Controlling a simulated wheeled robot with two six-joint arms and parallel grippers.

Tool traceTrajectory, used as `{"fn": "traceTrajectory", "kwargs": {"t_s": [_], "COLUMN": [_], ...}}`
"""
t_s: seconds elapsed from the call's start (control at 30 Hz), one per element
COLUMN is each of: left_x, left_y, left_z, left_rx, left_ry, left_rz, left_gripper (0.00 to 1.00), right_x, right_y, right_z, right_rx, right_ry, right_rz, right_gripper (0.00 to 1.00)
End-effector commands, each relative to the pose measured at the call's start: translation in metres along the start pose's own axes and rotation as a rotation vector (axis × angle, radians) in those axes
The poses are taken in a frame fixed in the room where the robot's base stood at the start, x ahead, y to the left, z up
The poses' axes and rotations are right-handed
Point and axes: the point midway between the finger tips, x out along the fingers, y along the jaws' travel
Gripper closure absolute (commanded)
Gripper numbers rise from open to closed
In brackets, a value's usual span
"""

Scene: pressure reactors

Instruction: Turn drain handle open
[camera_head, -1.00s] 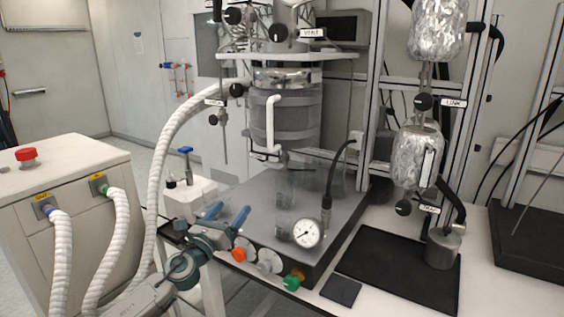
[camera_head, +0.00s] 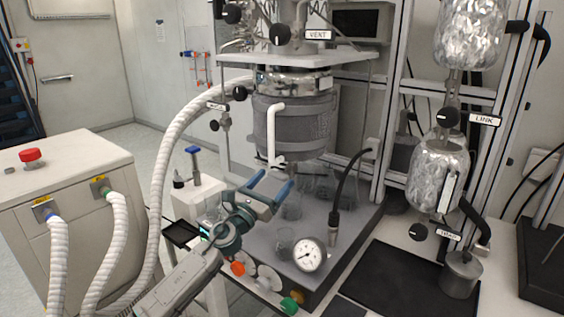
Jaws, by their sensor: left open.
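The jacketed glass reactor (camera_head: 312,125) stands at the middle. A white bent handle or pipe (camera_head: 271,128) runs down its front to a fitting at the vessel's bottom; no readable label shows on it, so I cannot tell if it is the drain handle. My left gripper (camera_head: 270,183) is open and empty, its two blue-padded fingers pointing up and right, just below that fitting and apart from it. A black knob (camera_head: 418,231) beside a small label (camera_head: 445,234) sits under the right foil-wrapped vessel (camera_head: 437,174). My right gripper is not in view.
Ribbed white hoses (camera_head: 121,235) run at the left.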

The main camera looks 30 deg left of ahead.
Motion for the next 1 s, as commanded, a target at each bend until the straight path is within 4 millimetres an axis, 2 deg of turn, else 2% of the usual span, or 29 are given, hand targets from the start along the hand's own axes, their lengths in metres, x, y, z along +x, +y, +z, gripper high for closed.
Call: {"fn": "traceTrajectory", "kwargs": {"t_s": [0.03, 0.23, 0.4, 0.67, 0.9, 1.0], "left_x": [0.014, 0.039, 0.047, 0.048, 0.048, 0.048], "left_y": [0.001, 0.000, 0.000, 0.000, 0.000, 0.000], "left_z": [0.006, 0.002, 0.001, -0.001, -0.001, -0.001], "left_rx": [-0.003, -0.001, 0.001, 0.001, 0.001, -0.001], "left_ry": [-0.003, -0.001, 0.000, 0.001, 0.001, 0.001], "left_rz": [0.004, 0.002, 0.000, 0.000, 0.000, 0.001], "left_gripper": [0.20, 0.20, 0.20, 0.20, 0.65, 0.65], "right_x": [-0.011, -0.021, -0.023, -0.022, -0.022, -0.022], "right_y": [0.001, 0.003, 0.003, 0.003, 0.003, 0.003], "right_z": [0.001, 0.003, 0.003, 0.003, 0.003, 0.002], "right_rx": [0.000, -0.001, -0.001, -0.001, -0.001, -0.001], "right_ry": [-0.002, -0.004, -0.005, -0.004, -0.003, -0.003], "right_rz": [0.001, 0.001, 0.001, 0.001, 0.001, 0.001], "right_gripper": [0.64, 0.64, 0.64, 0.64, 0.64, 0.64]}}
